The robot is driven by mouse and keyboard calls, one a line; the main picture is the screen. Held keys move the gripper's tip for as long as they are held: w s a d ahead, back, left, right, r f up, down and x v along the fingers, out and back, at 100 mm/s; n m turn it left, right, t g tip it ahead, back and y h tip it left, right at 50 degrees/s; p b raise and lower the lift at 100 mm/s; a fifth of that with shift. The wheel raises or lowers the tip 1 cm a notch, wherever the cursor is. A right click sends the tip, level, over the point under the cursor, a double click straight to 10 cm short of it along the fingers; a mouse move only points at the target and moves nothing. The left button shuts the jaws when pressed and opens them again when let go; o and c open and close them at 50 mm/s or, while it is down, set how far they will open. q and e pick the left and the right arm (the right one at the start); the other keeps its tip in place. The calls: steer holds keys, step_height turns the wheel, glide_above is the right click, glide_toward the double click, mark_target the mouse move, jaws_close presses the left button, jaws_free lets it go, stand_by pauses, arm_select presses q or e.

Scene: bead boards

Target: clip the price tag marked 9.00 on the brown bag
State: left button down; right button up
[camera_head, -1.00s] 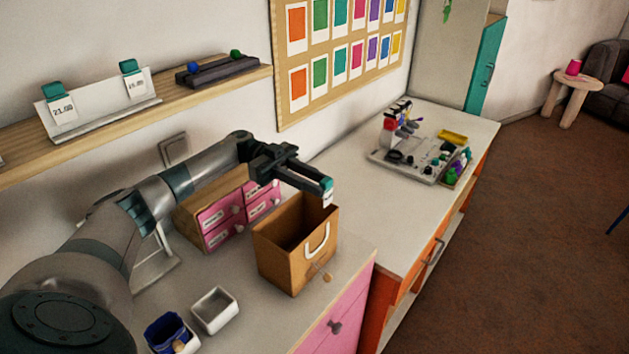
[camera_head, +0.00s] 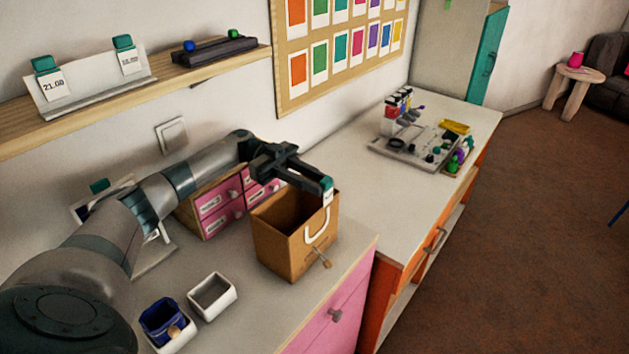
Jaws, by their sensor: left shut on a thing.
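The brown bag (camera_head: 280,246) stands open and upright on the white counter, with a white handle on its front side. My left gripper (camera_head: 326,186) reaches over the bag from the left and is shut on a teal-clipped price tag (camera_head: 327,197). The tag is at the bag's far right rim, by the top of the handle; I cannot tell whether the clip grips the rim. The figure on it is too small to read. My right gripper is not in view.
A pink drawer box (camera_head: 222,208) stands behind the bag. Two small containers, one white (camera_head: 212,297) and one with a blue lining (camera_head: 163,322), stand in front at left. The shelf above bears a holder with other tags (camera_head: 92,98). A grey tray (camera_head: 412,153) lies farther right.

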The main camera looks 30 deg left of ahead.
arm_select(q)
steer(key=shift+a+f, duration=0.2)
stand_by(0.9)
steer(key=shift+f+b, duration=1.3)
steer(key=shift+f, duration=0.4)
stand_by(0.7)
